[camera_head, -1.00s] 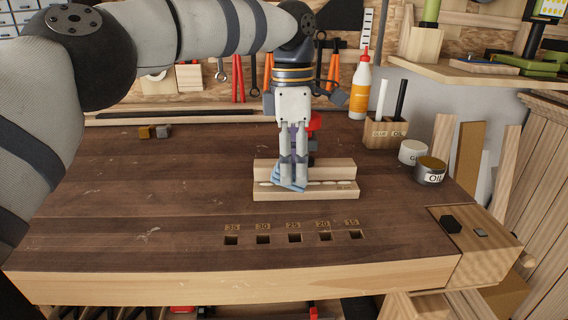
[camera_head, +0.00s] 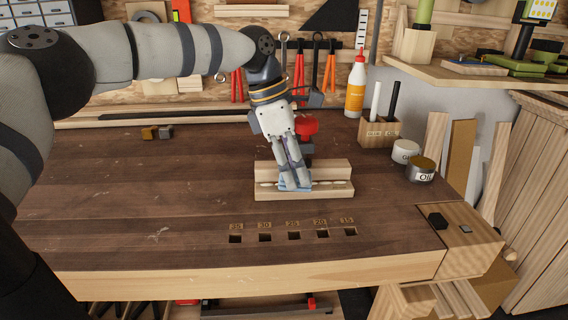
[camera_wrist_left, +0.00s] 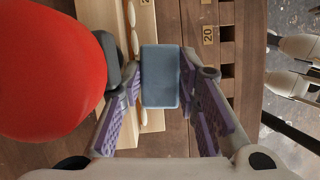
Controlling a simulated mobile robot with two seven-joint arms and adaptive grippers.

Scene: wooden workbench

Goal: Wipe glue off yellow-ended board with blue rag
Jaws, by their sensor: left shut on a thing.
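My left gripper (camera_head: 293,184) is shut on the blue rag (camera_head: 296,187), a small folded pad. The rag is low over the light wooden board (camera_head: 330,192) with white glue beads, and seems to touch it. In the left wrist view the rag (camera_wrist_left: 160,76) shows between the purple-padded fingers (camera_wrist_left: 163,105). White glue beads (camera_wrist_left: 134,42) run along the board beside it. The fingers hide the middle of the board in the head view. I cannot make out a yellow end.
A taller wooden block (camera_head: 330,170) stands behind the board. A red-topped thing (camera_head: 306,128) stands behind that, close to my gripper. A glue bottle (camera_head: 356,88), pen block (camera_head: 378,132) and tins (camera_head: 420,170) stand at the right.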

